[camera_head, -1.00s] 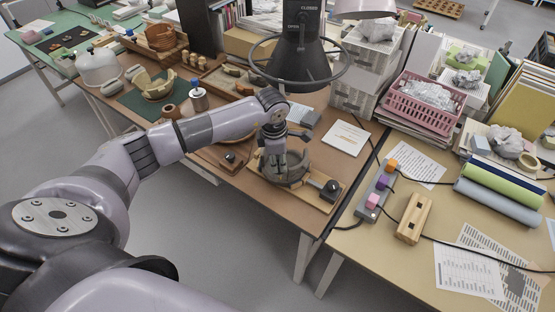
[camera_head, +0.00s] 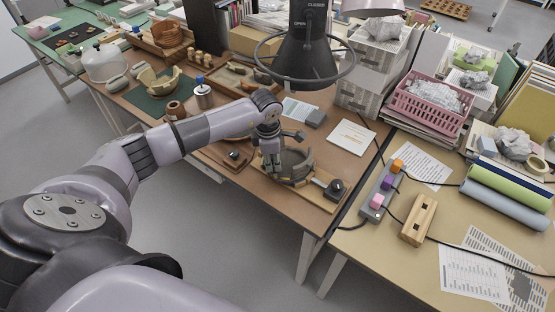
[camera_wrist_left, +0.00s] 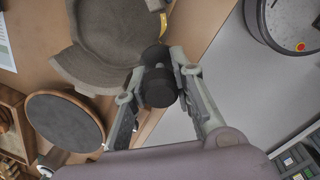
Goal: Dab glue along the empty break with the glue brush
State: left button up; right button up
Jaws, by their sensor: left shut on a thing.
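The grey-brown broken vessel (camera_head: 299,168) stands on a wooden board (camera_head: 325,204) at the front of the brown table. It also shows from above in the left wrist view (camera_wrist_left: 108,38), with a curved, uneven edge. My left gripper (camera_head: 271,174) is at the vessel's left front side in the head view. In the left wrist view its fingers (camera_wrist_left: 160,88) are shut on a short black cylindrical thing (camera_wrist_left: 158,78), apparently the glue brush's handle. The bristles are hidden, and I cannot tell whether they touch the vessel. My right gripper is not in view.
A black knob (camera_head: 336,189) sits at the board's right end. A dark round disc (camera_wrist_left: 65,122) lies near the gripper. A white sheet (camera_head: 353,136) lies flat at the right.

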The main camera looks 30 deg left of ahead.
pick_arm(q)
jog(key=shift+w+a+r, duration=0.1)
jog(key=shift+a+r, duration=0.1)
jog(key=shift+a, duration=0.3)
jog(key=shift+w+a+r, duration=0.1)
jog(key=shift+a+r, duration=0.1)
jog(key=shift+a, duration=0.3)
notch_tip(320, 180, up, 8)
jog(key=s+a+p, duration=0.1)
jog(key=p, duration=0.3)
jog(key=shift+s+a+r, duration=0.15)
jog(key=shift+s+r, duration=0.05)
jog(key=shift+r, duration=0.05)
dwell(0.5)
dwell(0.6)
